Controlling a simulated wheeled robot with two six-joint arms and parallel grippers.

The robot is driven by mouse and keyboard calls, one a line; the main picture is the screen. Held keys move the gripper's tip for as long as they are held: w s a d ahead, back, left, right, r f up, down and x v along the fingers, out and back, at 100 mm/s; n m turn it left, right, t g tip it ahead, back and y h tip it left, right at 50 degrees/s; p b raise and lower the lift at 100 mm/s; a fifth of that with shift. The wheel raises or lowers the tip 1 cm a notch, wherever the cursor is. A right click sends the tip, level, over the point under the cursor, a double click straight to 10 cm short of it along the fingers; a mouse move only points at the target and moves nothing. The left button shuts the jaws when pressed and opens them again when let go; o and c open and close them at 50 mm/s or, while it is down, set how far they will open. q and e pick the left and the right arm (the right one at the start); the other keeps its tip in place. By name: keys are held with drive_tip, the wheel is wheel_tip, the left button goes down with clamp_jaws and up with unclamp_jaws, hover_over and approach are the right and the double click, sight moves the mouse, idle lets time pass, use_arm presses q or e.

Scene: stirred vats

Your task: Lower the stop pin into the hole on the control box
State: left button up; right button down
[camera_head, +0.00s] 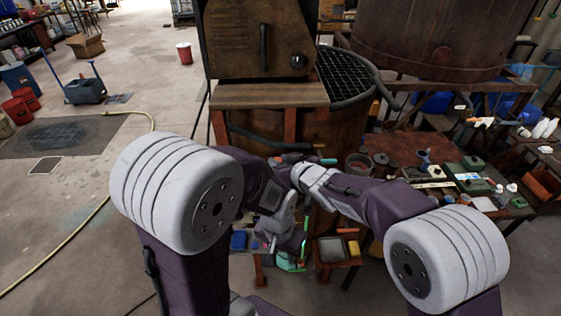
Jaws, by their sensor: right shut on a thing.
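A rusty brown box (240,45) with a vertical black handle and a round dark knob stands at the top centre, which looks like the control box. No pin hole can be made out on it. My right gripper (284,161) is in front of and below this box, under the wooden ledge. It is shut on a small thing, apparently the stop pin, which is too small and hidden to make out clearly. My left gripper (292,246) is lower, near the small red stands, and its jaws are too small and covered to read.
A vat with a grate (347,72) stands behind, and a large rusty vat (430,40) is at the upper right. A cluttered bench (400,147) is on the right. A wooden ledge (268,95) juts out above my grippers. A yellow hose (62,254) lies on open floor at left.

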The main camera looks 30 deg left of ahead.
drive_tip(key=shift+f, duration=0.3)
drive_tip(key=c, duration=1.1)
unclamp_jaws()
drive_tip(key=shift+s+d+r, duration=0.15)
drive_tip(key=shift+d, duration=0.05)
drive_tip(key=b+v, duration=0.1)
drive_tip(key=v, duration=0.7)
drive_tip(key=shift+s+d+r, duration=0.1)
drive_tip(key=shift+d, duration=0.15)
